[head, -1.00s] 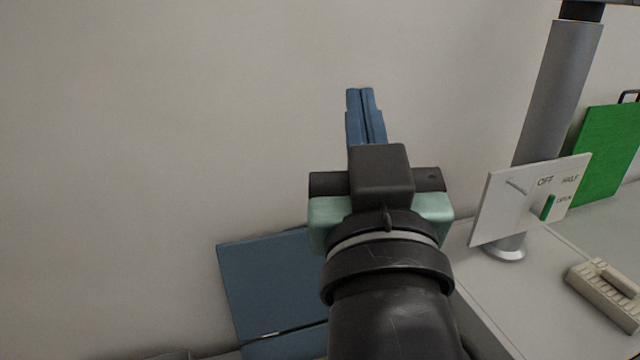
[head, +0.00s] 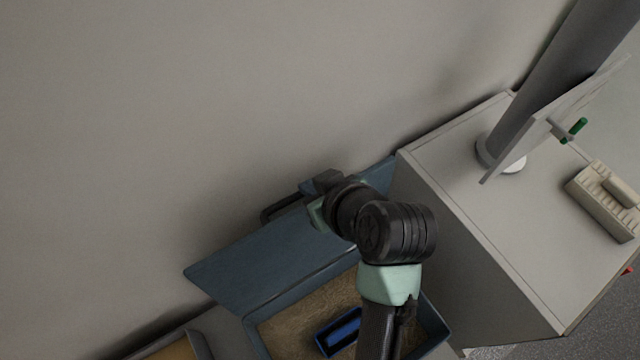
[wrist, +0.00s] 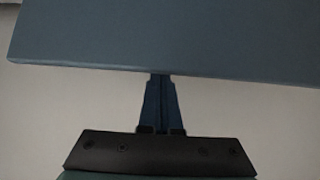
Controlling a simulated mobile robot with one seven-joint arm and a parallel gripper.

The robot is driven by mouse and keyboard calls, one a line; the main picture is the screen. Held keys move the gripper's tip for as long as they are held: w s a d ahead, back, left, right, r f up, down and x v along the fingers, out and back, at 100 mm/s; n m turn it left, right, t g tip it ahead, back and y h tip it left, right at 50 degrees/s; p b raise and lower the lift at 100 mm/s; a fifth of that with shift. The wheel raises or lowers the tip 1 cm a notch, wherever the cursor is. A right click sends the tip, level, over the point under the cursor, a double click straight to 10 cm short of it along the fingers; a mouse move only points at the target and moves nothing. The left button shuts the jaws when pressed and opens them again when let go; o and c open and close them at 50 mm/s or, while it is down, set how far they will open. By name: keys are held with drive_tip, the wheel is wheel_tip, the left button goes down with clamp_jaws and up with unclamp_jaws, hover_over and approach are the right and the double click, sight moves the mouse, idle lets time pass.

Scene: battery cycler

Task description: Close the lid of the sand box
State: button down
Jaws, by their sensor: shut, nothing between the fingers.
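The sand box (head: 256,337) stands low beside the grey cabinet, with tan sand (head: 300,318) showing inside. Its blue lid (head: 250,268) is open and tilted back towards the wall. My gripper (head: 322,184) is at the lid's far upper edge, and the arm hides part of the lid and box. In the wrist view the lid (wrist: 170,35) spans the top of the picture. My gripper's two blue fingers (wrist: 160,88) are shut together and empty. Their tips meet the lid's edge in the picture; I cannot tell whether they touch it.
A blue object (head: 343,330) lies in the sand. The grey cabinet (head: 490,225) stands right of the box, carrying a pole with a white sign panel (head: 545,125) and a beige block (head: 603,200). The wall (head: 150,130) is close behind the lid.

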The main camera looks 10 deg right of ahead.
drive_tip(key=shift+x, duration=1.55)
